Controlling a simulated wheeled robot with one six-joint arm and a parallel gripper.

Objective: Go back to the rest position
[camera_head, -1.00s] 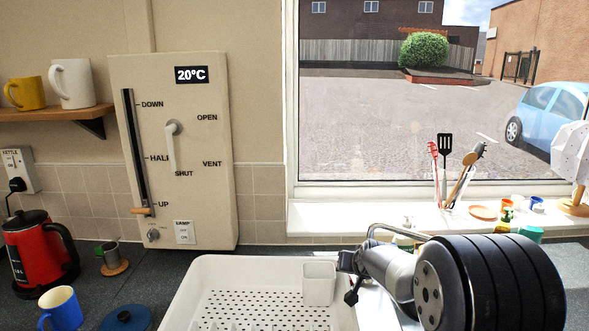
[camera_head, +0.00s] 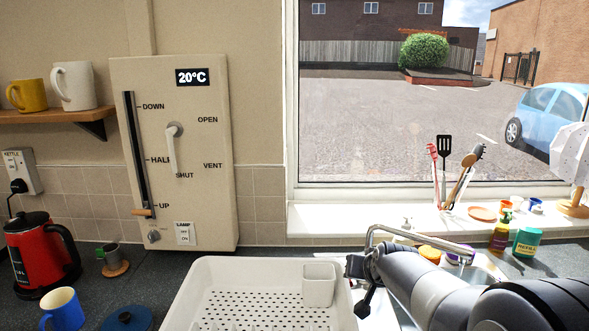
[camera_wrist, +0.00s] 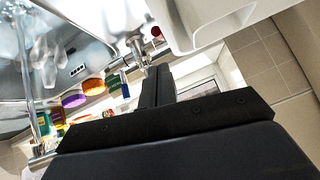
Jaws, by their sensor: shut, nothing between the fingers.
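My gripper (camera_head: 359,285) is at the end of my grey arm in the lower right of the head view, above the counter between the white dish rack (camera_head: 190,292) and the sink area. Its small dark end shows there beside the chrome tap (camera_head: 420,240). In the wrist view, my gripper (camera_wrist: 155,85) shows as dark fingers close together with nothing between them. The gripper is shut and empty. It looks clear of the rack, though the exact gap to the tap cannot be told.
A wall panel (camera_head: 205,210) has a slider at UP and a white handle pointing to SHUT. A red kettle (camera_head: 35,255), a blue mug (camera_head: 63,310) and a steel cup stand left. Bottles and a green tub (camera_head: 526,242) stand right, near the window sill (camera_head: 340,216).

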